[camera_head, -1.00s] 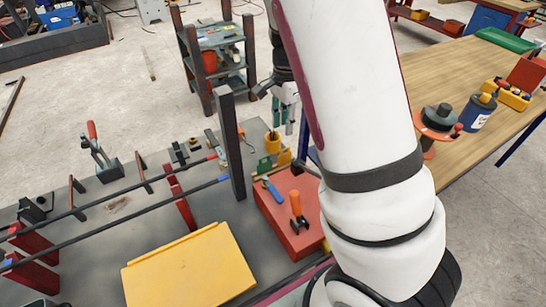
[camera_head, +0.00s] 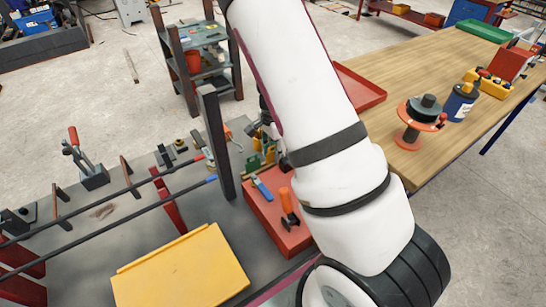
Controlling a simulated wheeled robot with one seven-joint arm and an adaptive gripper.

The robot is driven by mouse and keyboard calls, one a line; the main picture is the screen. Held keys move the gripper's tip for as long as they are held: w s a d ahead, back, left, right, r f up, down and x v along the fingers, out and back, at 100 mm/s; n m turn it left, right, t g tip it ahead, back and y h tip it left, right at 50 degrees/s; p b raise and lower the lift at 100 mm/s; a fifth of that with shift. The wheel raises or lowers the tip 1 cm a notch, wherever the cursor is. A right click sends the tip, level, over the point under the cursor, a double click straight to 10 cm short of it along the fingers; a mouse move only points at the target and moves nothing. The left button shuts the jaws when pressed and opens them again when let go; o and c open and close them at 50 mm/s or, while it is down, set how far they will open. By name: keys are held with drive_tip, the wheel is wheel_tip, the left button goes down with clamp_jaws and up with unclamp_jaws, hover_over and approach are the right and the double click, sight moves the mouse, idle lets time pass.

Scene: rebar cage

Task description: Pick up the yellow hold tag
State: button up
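I cannot make out for certain which yellow thing is the hold tag. Small yellow pieces (camera_head: 254,162) stand by green ones at the back edge of the red tray on the grey bench. A large flat yellow panel (camera_head: 185,268) lies on the bench's near part. My gripper (camera_head: 266,118) is mostly hidden behind my white arm; only a dark part of its end shows, above the back of the bench near the small yellow and green pieces. Its fingers cannot be made out, nor whether it holds anything.
The red tray (camera_head: 276,222) holds an orange-handled tool (camera_head: 288,206) and a blue-handled one (camera_head: 262,187). The wooden table (camera_head: 420,75) at right bears an orange spool (camera_head: 411,138) and a blue bottle (camera_head: 460,101).

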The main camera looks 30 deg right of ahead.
drive_tip(key=shift+f, duration=0.7)
clamp_jaws()
drive_tip(key=shift+r, duration=0.1)
